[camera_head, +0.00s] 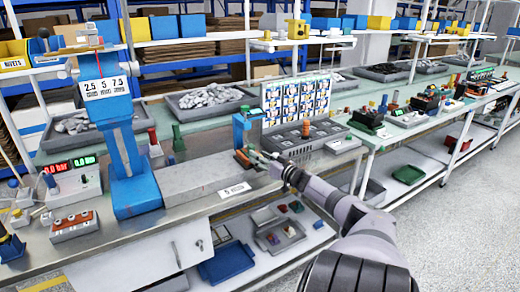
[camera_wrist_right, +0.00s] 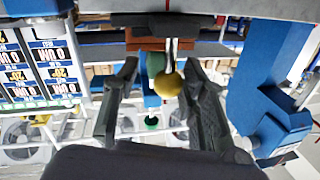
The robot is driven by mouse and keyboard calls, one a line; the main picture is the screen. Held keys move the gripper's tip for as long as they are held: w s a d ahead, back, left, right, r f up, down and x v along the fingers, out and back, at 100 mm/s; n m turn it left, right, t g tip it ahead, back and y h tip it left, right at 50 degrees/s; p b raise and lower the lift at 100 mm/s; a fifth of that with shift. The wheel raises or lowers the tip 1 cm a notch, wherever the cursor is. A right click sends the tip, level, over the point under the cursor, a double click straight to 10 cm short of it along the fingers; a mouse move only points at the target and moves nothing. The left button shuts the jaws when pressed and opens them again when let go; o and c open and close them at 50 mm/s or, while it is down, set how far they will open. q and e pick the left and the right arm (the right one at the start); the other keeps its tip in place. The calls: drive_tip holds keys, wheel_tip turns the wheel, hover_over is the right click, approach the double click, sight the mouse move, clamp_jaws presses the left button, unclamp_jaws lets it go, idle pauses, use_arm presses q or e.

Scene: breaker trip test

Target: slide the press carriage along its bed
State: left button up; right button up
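The press has a blue column (camera_head: 130,165) at the left, with a dial head (camera_head: 103,85) on top. Its long grey bed (camera_head: 200,180) runs right from the column. Near the bed's right end is a small blue upright bracket (camera_head: 240,128) with a brown-orange block (camera_head: 243,158), apparently the carriage. My right gripper (camera_head: 258,156) is beside this block. In the right wrist view, my right gripper (camera_wrist_right: 158,68) is open, its fingers on either side of a yellow ball knob (camera_wrist_right: 168,84) on a metal stem. A gap shows on the left of the knob; contact on the right is unclear. My left gripper is out of view.
A grey tray (camera_head: 292,146) and a card board (camera_head: 296,100) stand right of the bracket. Grey bins of parts (camera_head: 208,104) lie behind the bed. Red and green displays (camera_head: 72,163) stand left of the column. Below is a shelf with a blue tray (camera_head: 227,262).

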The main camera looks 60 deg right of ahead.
drive_tip(key=shift+a, duration=0.15)
drive_tip(key=v, duration=1.2)
idle(0.3)
drive_tip(key=shift+r, duration=0.1)
idle(0.3)
